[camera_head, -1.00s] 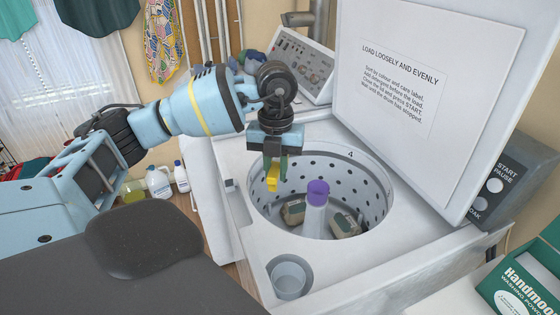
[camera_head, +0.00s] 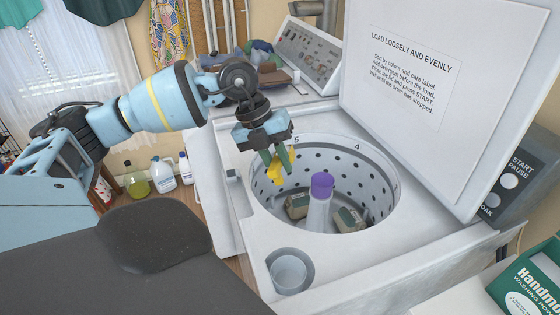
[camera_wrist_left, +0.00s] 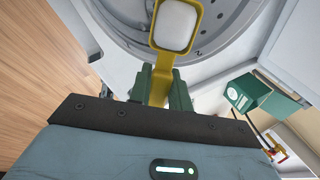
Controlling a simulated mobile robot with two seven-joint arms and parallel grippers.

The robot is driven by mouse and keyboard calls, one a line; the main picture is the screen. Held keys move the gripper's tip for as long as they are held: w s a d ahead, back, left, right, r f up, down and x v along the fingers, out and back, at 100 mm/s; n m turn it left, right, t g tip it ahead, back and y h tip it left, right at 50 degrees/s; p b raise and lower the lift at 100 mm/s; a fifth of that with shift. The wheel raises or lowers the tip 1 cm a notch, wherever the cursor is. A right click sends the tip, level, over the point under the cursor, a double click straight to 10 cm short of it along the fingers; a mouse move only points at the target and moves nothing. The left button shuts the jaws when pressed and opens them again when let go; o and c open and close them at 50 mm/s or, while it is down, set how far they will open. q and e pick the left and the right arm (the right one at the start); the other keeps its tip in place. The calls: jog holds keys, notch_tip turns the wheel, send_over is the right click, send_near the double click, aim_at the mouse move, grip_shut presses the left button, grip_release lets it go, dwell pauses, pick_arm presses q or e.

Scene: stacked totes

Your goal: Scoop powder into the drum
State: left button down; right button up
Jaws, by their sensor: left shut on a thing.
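My left gripper (camera_head: 278,160) is shut on the yellow scoop (camera_head: 274,171) at the left edge of the drum opening. In the left wrist view the scoop's bowl (camera_wrist_left: 155,38) faces the camera, with white powder (camera_wrist_left: 176,25) filling it. The drum (camera_head: 368,178) is an open, perforated tub inside the white washing machine, with a grey agitator with a purple top (camera_head: 321,186) in the middle. The green washing powder box (camera_head: 530,287) stands at the lower right; it also shows in the left wrist view (camera_wrist_left: 262,98). My right gripper is out of view.
The machine's lid (camera_head: 430,90) stands open behind the drum. A round cup-like well (camera_head: 289,272) is in the front corner of the machine top. Several bottles (camera_head: 162,173) stand left of the machine. A control panel (camera_head: 308,58) rises behind.

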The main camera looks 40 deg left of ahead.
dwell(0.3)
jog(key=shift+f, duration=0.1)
pick_arm(q)
jog(key=shift+f+h, duration=0.15)
jog(key=shift+h, duration=0.15)
jog(key=shift+t+h+b, duration=0.5)
jog(key=shift+b, duration=0.3)
jog(key=shift+n+t+h+b, duration=0.3)
jog(key=shift+t+h+b, duration=0.65)
jog(key=shift+b, duration=0.55)
jog(key=shift+h, duration=0.25)
jog(key=shift+r, duration=0.2)
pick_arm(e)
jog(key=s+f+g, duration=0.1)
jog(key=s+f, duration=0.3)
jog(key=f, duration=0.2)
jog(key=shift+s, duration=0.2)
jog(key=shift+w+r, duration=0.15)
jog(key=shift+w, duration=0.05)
